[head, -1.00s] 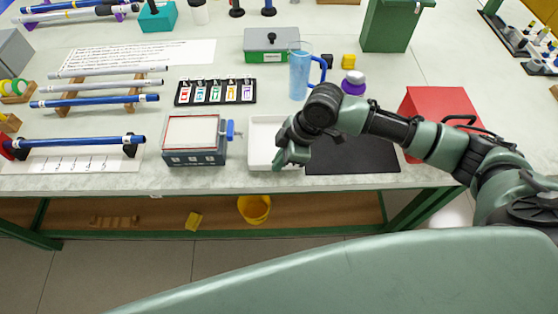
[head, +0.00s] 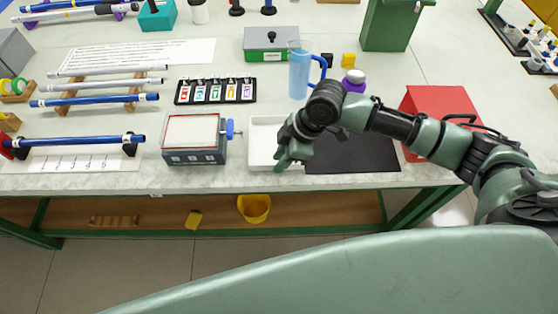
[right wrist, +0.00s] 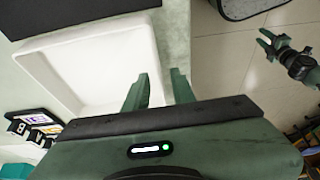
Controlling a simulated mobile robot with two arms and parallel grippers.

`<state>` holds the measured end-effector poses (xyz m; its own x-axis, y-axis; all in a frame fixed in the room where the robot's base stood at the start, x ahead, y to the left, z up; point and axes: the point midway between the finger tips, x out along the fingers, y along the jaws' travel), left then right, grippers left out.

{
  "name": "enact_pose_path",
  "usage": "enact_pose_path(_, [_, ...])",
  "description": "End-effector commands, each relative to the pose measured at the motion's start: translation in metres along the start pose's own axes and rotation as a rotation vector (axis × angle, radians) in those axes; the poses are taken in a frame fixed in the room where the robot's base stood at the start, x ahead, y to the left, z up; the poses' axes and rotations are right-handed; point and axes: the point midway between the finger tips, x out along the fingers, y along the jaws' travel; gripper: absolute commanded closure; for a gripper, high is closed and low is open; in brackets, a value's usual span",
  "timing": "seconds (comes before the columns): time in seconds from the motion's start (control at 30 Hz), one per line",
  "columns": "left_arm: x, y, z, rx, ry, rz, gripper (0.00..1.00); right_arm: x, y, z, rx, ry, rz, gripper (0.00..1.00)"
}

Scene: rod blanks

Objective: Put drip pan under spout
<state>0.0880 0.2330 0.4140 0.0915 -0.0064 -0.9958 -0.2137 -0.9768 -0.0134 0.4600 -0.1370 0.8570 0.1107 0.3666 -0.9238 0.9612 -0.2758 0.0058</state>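The drip pan is a shallow white tray (head: 262,139) on the bench near its front edge; it fills much of the right wrist view (right wrist: 92,72). A blue tap (head: 232,130), apparently the spout, sits on the right side of a grey box with a pale top (head: 194,139), left of the pan. My right gripper (head: 284,163) is at the pan's front right. In the right wrist view its fingers (right wrist: 159,88) are apart, one on each side of the pan's front wall. My left gripper (right wrist: 264,38) shows only there, with fingers apart over the floor.
A black mat (head: 355,155) lies right of the pan, with a red box (head: 435,107) beyond it. A blue jug (head: 300,72) and a rack of coloured cards (head: 216,91) stand behind. Rods on stands (head: 85,142) are at left.

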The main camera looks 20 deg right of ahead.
Motion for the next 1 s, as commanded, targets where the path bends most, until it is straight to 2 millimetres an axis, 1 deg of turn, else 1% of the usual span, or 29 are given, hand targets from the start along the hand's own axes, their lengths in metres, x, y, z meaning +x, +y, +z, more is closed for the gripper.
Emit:
enact_pose_path(0.03, [0.001,0.000,0.000,0.000,0.000,0.000,0.64,-0.010,0.001,0.001,-0.002,-0.001,0.005,0.75])
enact_pose_path(0.3, [0.004,-0.001,0.001,0.000,0.000,-0.001,0.64,-0.068,0.001,0.001,-0.001,-0.001,0.005,0.75])
enact_pose_path(0.4, [0.005,-0.001,0.001,0.000,-0.001,-0.002,0.64,-0.086,0.001,0.001,-0.001,-0.001,0.004,0.75])
enact_pose_path(0.5, [0.006,-0.002,0.001,0.000,-0.001,-0.002,0.64,-0.098,0.001,0.000,0.000,0.000,0.003,0.75])
enact_pose_path(0.67, [0.006,-0.002,0.001,0.000,-0.001,-0.003,0.64,-0.107,0.000,0.001,0.001,-0.002,0.000,0.75])
enact_pose_path(1.0, [0.006,-0.003,0.001,-0.001,-0.001,-0.003,0.64,-0.107,0.000,0.000,0.000,-0.001,0.000,0.75])
